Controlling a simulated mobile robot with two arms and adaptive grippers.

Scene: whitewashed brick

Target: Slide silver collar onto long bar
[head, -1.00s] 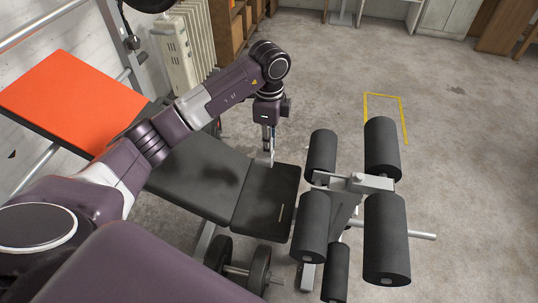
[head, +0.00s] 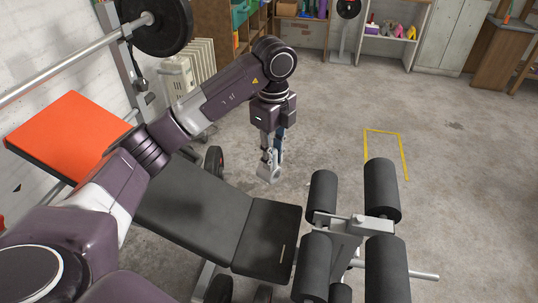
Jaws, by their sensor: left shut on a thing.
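The long bar (head: 62,67) runs across the upper left along the white brick wall, with a black weight plate (head: 172,33) at its far end. My left gripper (head: 269,170) points down above the floor, behind the black bench and well right of the bar. It is shut on a small silver-grey piece at its fingertips, which I take for the silver collar; the fingers hide much of it. My right gripper is not in view.
The black padded bench (head: 190,210) with an orange-topped backrest (head: 72,135) lies below my left arm. Foam rollers (head: 382,190) stand at its right end. A white radiator (head: 203,62) stands behind. Open floor (head: 335,105) lies right of the gripper.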

